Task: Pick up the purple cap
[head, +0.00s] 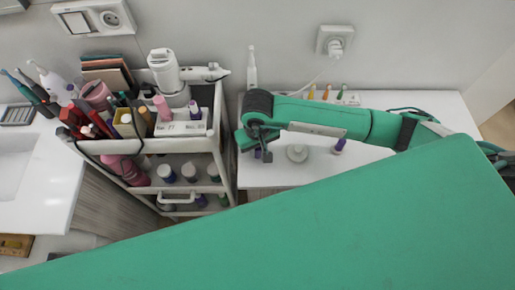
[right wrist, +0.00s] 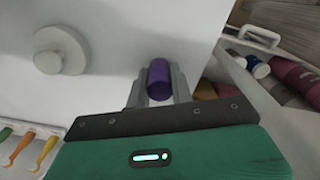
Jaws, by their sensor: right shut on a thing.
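The purple cap (right wrist: 159,76) sits between the two grey fingers of my right gripper (right wrist: 158,92) in the right wrist view, over the white tabletop. The fingers are closed on its sides. In the head view my right gripper (head: 262,148) points down above the left part of the white table, and only a small purple bit shows beneath it. I cannot tell whether the cap touches the table. My left gripper is not in view.
A white round piece (head: 297,154) and a purple-topped item (head: 339,146) stand on the white table (head: 270,176). Several coloured brushes stand in a white holder (head: 347,99) behind. A crowded cosmetics cart (head: 226,150) is close on the left.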

